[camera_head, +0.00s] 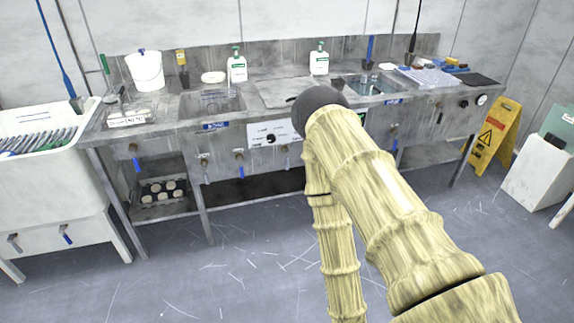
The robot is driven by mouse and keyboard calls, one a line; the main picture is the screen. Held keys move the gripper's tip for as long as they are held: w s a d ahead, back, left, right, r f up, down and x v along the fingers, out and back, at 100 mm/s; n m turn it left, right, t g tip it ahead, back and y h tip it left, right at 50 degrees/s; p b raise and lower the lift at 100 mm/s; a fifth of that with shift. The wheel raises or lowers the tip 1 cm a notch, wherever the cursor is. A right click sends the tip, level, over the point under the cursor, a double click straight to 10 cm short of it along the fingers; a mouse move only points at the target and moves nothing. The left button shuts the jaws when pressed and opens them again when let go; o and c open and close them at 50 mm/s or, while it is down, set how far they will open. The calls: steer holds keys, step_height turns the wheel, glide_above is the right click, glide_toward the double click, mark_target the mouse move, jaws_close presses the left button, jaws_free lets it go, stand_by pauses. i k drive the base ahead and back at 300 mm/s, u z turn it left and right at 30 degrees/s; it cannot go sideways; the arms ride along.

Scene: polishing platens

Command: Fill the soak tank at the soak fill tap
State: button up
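Two sunken basins lie in the steel bench: a left basin (222,101) and a right basin (371,86) that seems to hold liquid. Each has a blue label on the front edge, too small to read, so I cannot tell which is the soak tank. Several small taps sit along the bench front, among them a left tap with a blue lever (136,157), a middle tap (240,163) and a right tap with a blue lever (395,146). I cannot tell which is the soak fill tap. My arm rises in front of the bench; my gripper is not visible.
A white tub (45,185) stands at the left. A white bucket (146,71) and bottles stand on the bench (270,92). A yellow warning sign (490,135) and a white block (540,180) stand at the right. The floor before the bench's left half is clear.

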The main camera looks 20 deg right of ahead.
mark_target(241, 170)
steer(key=z, duration=0.8)
steer(key=i, duration=0.75)
steer(key=z, duration=0.5)
steer(key=i, duration=0.9)
steer(key=u, duration=1)
steer(key=i, duration=0.65)
steer(key=u, duration=0.75)
